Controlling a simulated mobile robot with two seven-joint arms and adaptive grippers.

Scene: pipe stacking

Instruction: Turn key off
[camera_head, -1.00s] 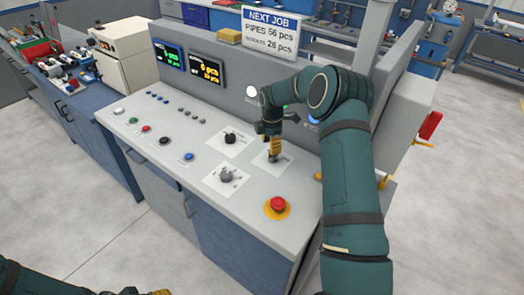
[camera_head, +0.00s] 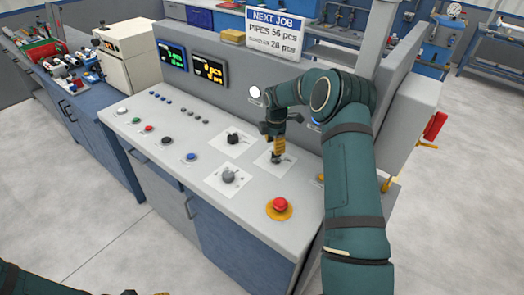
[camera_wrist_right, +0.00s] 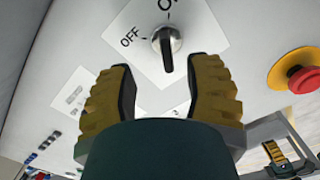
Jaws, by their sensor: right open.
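The key switch (camera_wrist_right: 166,45) has a dark upright handle on a round metal base, on a white plate marked OFF and ON. The handle's top end points towards the ON mark in the right wrist view. My right gripper (camera_wrist_right: 165,72) is open, its yellow-and-black fingers just short of the handle and apart from it. In the head view my right gripper (camera_head: 278,148) points down over the switch plate (camera_head: 264,160), hiding part of the switch. Only a tip of my left gripper (camera_head: 160,293) shows at the bottom edge.
A red emergency button (camera_head: 280,204) on a yellow base sits near the console's front edge. Small push buttons (camera_head: 191,157) lie further left. The upright console panel (camera_head: 300,75) stands behind.

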